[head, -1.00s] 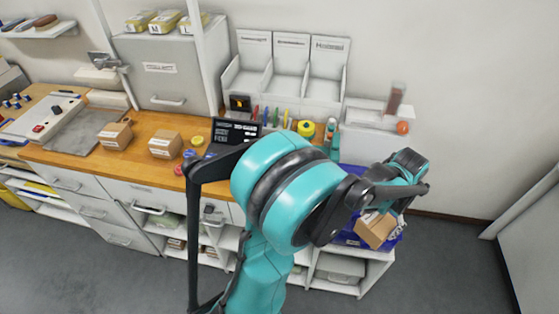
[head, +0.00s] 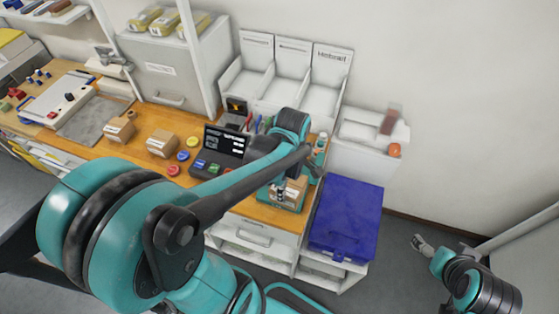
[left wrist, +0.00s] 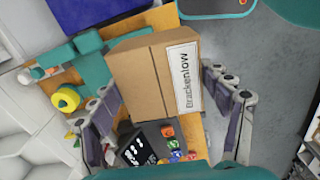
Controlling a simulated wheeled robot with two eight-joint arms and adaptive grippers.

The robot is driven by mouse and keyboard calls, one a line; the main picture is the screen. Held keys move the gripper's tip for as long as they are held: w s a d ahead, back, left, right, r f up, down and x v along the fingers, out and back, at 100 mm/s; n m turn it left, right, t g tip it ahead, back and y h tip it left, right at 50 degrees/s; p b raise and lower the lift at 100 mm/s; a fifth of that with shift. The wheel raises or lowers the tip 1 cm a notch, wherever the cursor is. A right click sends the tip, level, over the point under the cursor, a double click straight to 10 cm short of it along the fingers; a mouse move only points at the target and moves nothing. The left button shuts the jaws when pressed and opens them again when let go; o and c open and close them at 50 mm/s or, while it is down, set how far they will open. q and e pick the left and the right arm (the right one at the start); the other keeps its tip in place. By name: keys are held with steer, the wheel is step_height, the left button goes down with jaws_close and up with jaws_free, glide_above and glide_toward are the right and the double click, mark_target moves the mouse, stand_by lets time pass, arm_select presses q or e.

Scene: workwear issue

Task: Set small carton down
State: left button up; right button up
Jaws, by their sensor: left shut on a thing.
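My left gripper (head: 283,192) is shut on a small brown carton (head: 294,187) over the right end of the wooden counter (head: 262,211). In the left wrist view the carton (left wrist: 145,78) sits between the two fingers, its white "Brackenlow" label facing the camera. My arm partly hides the carton in the head view, and I cannot tell whether it touches the surface below. My right gripper (head: 421,243) is at the lower right, away from the counter; its jaws are too small to read.
A dark display (head: 226,143) and coloured round pieces (head: 183,156) lie between. A blue bin (head: 346,218) sits on the low shelf at right. White upright holders (head: 290,78) stand behind.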

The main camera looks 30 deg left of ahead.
arm_select(q)
steer(key=shift+a+r+n, duration=0.25)
steer(key=shift+a+n, duration=0.05)
steer(key=shift+n, duration=0.1)
steer(key=shift+w+a+f+b, duration=0.5)
steer(key=shift+w+a+f, duration=0.45)
steer(key=shift+w+f, duration=0.8)
steer(key=shift+w+a+f+b, duration=0.45)
steer(key=shift+w+a+f, duration=0.55)
steer(key=shift+w+f, duration=0.75)
steer(key=shift+w+a+f+b, duration=0.5)
steer(key=shift+w+a+f, duration=0.45)
steer(key=shift+w+f, duration=0.8)
steer(key=shift+s+f, duration=0.25)
steer(key=shift+s, duration=0.1)
steer(key=shift+f, duration=0.2)
steer(key=o, duration=1.4)
steer(key=shift+r, duration=0.1)
steer(key=shift+c, duration=0.2)
